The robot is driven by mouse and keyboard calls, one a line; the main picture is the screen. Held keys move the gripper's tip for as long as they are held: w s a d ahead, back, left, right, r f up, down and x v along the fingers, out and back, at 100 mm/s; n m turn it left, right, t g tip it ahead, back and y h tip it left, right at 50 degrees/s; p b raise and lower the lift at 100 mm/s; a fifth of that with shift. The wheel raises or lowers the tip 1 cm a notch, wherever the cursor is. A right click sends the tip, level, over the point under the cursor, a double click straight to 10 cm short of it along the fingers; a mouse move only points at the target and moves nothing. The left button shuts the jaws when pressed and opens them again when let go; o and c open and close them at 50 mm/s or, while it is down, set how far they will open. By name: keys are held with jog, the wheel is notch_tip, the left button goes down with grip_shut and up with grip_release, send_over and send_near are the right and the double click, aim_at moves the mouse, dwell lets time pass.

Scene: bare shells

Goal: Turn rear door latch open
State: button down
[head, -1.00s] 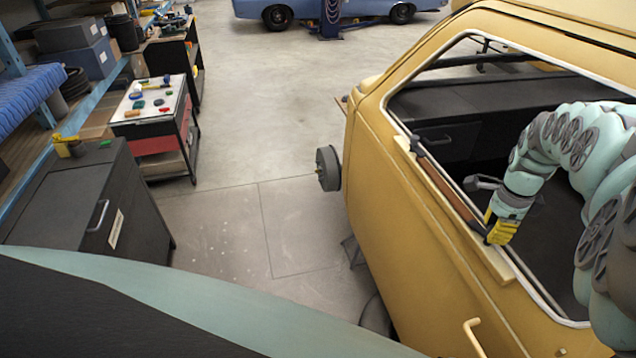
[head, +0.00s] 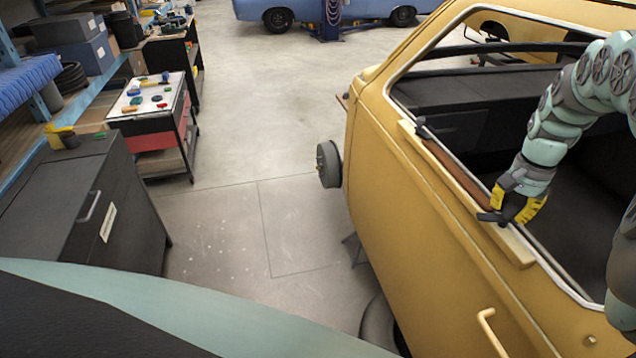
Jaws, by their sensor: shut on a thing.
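My gripper (head: 496,217), with yellow finger pads and dark tips, is at the sill of the yellow car shell's side window opening. It is shut on the lower end of a hammer's brown wooden handle (head: 455,172); the exact grip is small and partly hidden by the fingers. The hammer's dark head lies at the far end of a pale wooden strip (head: 515,252) along the sill. A pale yellow door handle (head: 491,333) sits on the outer side of the yellow shell (head: 410,230), below and apart from my gripper. I cannot make out a separate latch.
A grey wheel hub (head: 328,164) sticks out from the shell's end. A dark cabinet (head: 120,225) and a tool cart (head: 150,105) stand at the left. The concrete floor between them and the shell is mostly clear. A blue car (head: 340,10) stands behind.

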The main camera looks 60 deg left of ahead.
aim_at(513, 207)
jog(key=n+b, duration=0.1)
jog(key=n, duration=0.3)
jog(key=shift+w+n, duration=0.1)
jog(key=shift+n, duration=0.2)
dwell(0.3)
jog(key=c, duration=0.7)
grip_release()
jog(key=shift+r, duration=6)
